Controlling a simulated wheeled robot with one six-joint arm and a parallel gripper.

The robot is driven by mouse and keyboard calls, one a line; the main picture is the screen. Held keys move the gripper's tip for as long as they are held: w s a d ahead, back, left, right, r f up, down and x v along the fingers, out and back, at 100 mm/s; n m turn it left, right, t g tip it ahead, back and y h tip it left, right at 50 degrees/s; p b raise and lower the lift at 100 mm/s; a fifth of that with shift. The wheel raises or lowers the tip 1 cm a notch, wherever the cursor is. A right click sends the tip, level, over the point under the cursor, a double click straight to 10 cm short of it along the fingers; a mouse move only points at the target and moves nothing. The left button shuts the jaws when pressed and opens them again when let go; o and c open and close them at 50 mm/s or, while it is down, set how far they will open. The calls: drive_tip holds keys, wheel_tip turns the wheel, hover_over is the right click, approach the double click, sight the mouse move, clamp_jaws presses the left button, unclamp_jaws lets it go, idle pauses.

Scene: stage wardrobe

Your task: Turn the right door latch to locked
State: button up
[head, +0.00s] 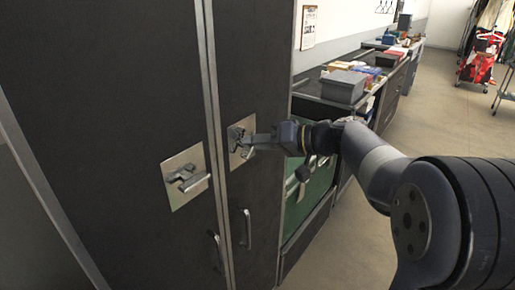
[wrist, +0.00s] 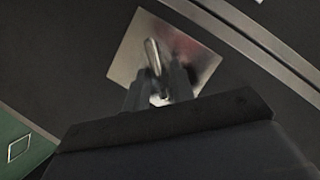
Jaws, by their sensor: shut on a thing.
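The right door latch sits on a square metal plate (head: 236,128) on the right dark door (head: 257,80). My gripper (head: 250,141) reaches it from the right and is shut on the latch handle; the fingers hide part of it in the head view. In the wrist view the latch handle (wrist: 153,57) stands out between my fingertips (wrist: 160,85), in front of its plate (wrist: 203,62). The left door has a similar latch (head: 187,179) on its own plate, apart from my gripper. The locked mark cannot be made out.
Two upright pull handles (head: 246,228) are below the latches. Right of the doors runs a long counter (head: 322,98) with a grey box (head: 343,86) and other items, over a green front (head: 312,195). Open floor (head: 440,120) lies further right, with a clothes rack behind.

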drive_tip(key=shift+w+d+f+m+g+y+b, duration=0.15)
drive_tip(key=shift+m+y, duration=0.45)
drive_tip(key=shift+m, duration=0.65)
drive_tip(key=shift+s+a+f+m+g+y+b, duration=0.1)
drive_tip(key=shift+f+m+g+y+b, duration=0.15)
drive_tip(key=shift+m+y, duration=0.65)
drive_tip(key=shift+w+d+f+m+g+y+b, duration=0.1)
drive_tip(key=shift+m+y+b, duration=0.15)
drive_tip(key=shift+m, duration=1.3)
drive_tip(key=o, duration=0.7)
drive_tip(key=v, duration=1)
drive_tip(key=shift+d, duration=0.35)
drive_tip(key=shift+a+f, duration=0.1)
